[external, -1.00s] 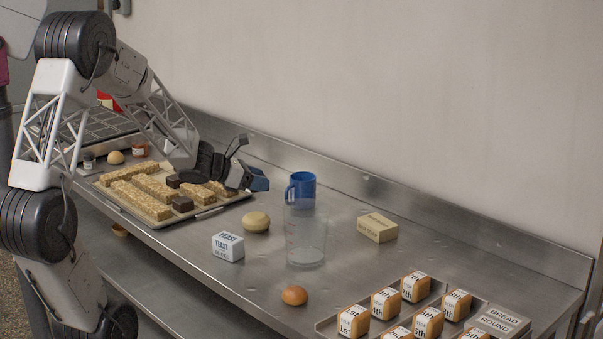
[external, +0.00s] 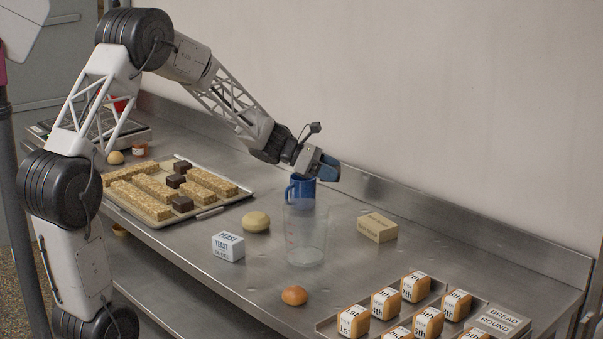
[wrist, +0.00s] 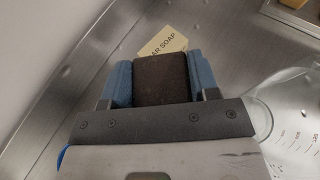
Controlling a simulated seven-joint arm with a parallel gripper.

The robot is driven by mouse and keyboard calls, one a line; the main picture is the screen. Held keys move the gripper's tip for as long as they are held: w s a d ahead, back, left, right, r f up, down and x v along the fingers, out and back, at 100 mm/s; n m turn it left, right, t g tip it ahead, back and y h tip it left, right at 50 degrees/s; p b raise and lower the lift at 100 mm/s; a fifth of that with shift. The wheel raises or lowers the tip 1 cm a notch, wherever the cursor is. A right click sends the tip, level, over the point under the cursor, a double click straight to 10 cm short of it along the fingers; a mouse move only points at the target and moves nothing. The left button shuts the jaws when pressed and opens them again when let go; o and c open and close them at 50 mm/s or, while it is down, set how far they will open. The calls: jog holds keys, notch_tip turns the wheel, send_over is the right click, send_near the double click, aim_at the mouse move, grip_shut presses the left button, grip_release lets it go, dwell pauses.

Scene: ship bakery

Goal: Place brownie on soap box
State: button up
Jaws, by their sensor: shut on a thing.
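My gripper (external: 327,171) is above the back of the steel table, beside and above the blue mug (external: 301,189). In the wrist view my gripper (wrist: 160,80) is shut on a dark brown brownie (wrist: 162,78), held between blue fingers. The brownie cannot be made out in the external view. The soap box (external: 377,227), a small tan box, lies on the table to the right of my gripper and lower in the picture. In the wrist view the soap box (wrist: 163,42) is partly hidden behind the brownie, with the word SOAP showing.
A clear measuring jug (external: 306,238) stands in front of the mug. A yeast box (external: 228,247), a bun (external: 256,221) and an egg (external: 294,295) lie nearby. A tray (external: 226,203) holds bars and several brownies. A bread tray (external: 327,326) is front right. The table around the soap box is clear.

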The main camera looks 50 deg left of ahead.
jog(key=w+d+f+m+g+h, duration=0.2)
jog(key=w+d+m+g, duration=0.1)
jog(key=w+d, duration=0.6)
jog(key=shift+w+d+g, duration=0.15)
jog(key=shift+d+g, duration=0.1)
jog(key=shift+g, duration=0.05)
jog(key=shift+f, duration=0.2)
send_over(378, 221)
jog(key=shift+f, duration=3)
jog(key=shift+f, duration=1.85)
jog(key=shift+f, duration=0.15)
jog(key=o, duration=0.9)
